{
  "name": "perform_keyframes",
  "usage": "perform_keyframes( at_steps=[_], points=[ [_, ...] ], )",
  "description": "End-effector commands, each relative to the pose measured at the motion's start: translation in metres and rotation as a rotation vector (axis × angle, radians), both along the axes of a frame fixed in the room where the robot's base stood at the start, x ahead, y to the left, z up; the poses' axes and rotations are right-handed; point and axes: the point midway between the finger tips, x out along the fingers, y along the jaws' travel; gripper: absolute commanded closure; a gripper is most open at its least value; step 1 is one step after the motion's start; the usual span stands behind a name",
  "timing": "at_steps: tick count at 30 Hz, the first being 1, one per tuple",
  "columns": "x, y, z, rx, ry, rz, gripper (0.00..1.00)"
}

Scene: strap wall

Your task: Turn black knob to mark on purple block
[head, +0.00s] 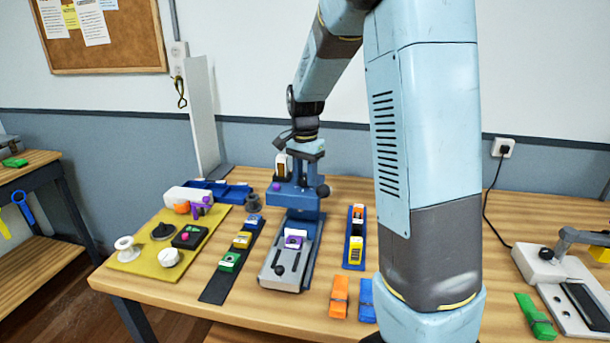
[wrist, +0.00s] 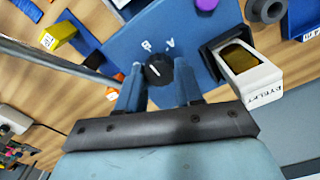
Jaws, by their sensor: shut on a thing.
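The black knob (wrist: 159,72) sits on the flat blue top of a press-like machine (head: 295,197). Its short white pointer line slants toward the upper left in the wrist view. Two small white letter marks, seemingly P (wrist: 146,45) and V (wrist: 171,42), are on the blue face beyond it. My gripper (wrist: 159,80) is shut on the knob, a finger on each side. In the head view my gripper (head: 304,167) is over the machine and the knob is hidden. The purple block (head: 294,240) sits on the machine's grey bed; its mark is too small to read.
A white cartridge labelled EYELET (wrist: 252,82) stands close to the right finger. A dark tray with coloured blocks (head: 232,258) lies left of the machine, a blue tray (head: 354,238) right. A yellow mat (head: 140,262) with knobs is farther left. Orange (head: 339,297) and blue blocks lie in front.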

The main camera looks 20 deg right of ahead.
Motion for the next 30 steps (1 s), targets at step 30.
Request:
perform_keyframes(
  at_steps=[30],
  points=[
    [0.0024, 0.0015, 0.0014, 0.000, -0.005, 0.831, 0.95]
  ],
)
